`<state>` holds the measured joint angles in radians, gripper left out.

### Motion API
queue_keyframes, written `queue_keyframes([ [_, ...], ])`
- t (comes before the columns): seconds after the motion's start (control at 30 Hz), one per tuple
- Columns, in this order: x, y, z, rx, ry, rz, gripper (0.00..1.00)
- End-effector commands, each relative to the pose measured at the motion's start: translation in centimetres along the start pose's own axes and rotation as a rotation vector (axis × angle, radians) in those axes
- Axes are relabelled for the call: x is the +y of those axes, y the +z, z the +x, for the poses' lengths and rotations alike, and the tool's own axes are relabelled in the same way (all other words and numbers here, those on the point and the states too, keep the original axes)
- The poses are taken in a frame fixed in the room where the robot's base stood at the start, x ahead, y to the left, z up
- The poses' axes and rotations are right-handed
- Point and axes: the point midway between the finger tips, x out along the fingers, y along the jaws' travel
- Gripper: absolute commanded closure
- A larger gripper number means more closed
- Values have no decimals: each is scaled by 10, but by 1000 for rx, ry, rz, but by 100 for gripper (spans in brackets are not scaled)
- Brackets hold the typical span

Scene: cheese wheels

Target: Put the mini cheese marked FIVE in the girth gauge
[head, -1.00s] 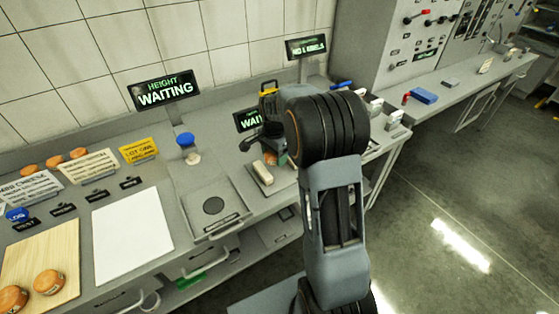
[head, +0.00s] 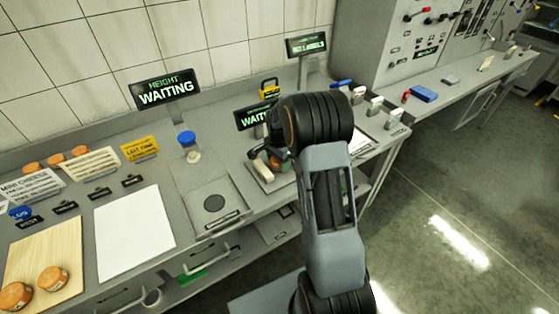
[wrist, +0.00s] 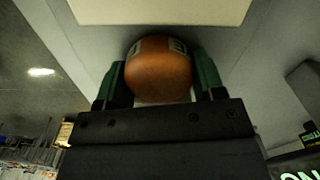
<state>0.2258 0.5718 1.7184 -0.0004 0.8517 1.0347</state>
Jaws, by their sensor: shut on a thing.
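My gripper (wrist: 160,82) is shut on an orange mini cheese (wrist: 158,70), with green fingers on either side of it in the wrist view. Pale label patches show on the cheese, but its number cannot be read. In the head view the held cheese (head: 281,164) is partly hidden by my gripper and arm. It is just right of a cream block (head: 263,173) on a grey station that appears to be the girth gauge. The cream block (wrist: 160,10) also seems to show at the top of the wrist view. A gap or contact between them cannot be told.
A half-hidden sign (head: 255,117) stands behind the gripper. The height station (head: 214,204) with its WAITING sign (head: 166,90) is to the left. A white sheet (head: 133,232) and a wooden board (head: 42,262) with two orange cheeses lie farther left. Pale blocks (head: 375,104) stand at right.

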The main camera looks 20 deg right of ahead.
Motion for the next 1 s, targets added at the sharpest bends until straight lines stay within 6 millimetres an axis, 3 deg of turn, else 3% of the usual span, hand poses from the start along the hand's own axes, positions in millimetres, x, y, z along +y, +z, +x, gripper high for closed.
queue_keyframes([
  [0.13, 0, 0, 4, 0, 0, 0, 66],
  [0.17, 0, 0, 4, 0, 0, 0, 36],
  [0.4, 0, 0, 3, 0, 0, 0, 13],
  [0.77, 0, 0, -4, 1, -1, 0, 12],
  [1.0, -1, 0, -44, 3, -4, 0, 12],
])
